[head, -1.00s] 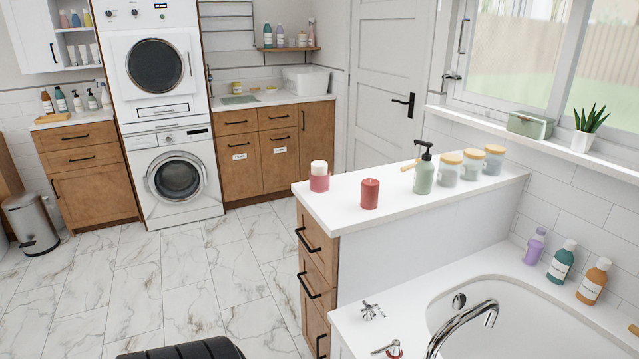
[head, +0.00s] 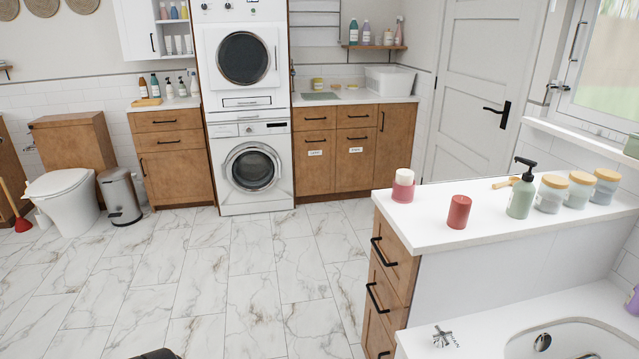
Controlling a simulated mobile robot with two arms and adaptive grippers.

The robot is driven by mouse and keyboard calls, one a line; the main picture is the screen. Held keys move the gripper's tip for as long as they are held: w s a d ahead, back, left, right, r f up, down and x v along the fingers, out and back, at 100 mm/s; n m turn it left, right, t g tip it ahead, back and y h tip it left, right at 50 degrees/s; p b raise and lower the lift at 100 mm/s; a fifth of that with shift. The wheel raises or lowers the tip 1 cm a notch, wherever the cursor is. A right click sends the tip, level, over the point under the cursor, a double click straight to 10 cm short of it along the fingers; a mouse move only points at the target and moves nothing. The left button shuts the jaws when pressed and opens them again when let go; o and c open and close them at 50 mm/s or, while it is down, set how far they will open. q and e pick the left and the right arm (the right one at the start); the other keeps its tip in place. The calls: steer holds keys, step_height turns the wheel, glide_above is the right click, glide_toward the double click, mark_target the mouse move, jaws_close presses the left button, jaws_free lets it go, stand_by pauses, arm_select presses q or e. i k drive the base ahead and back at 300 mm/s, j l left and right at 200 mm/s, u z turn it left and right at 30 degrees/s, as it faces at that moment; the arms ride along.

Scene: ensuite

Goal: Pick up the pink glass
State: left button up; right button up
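A pink glass (head: 403,191) stands upright near the left end of the white counter (head: 428,226) in the head view. A cream-white cylindrical thing (head: 404,176) sticks up out of its top. A red candle (head: 459,212) stands to its right, apart from it. Neither of my grippers is in the head view. A dark rounded piece at the bottom edge looks like part of my own body.
A green pump bottle (head: 521,192), a wooden brush (head: 506,182) and several lidded jars (head: 551,194) stand further right on the counter. A bathtub (head: 570,340) lies in front of it. The marble floor (head: 250,270) is clear to the left.

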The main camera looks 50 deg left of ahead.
mark_target(401, 194)
steer(key=j+u, duration=0.1)
steer(key=u, duration=0.55)
steer(key=i+j+u, duration=0.1)
steer(key=u, duration=0.25)
steer(key=i+j, duration=0.4)
steer(key=i+l+z, duration=0.05)
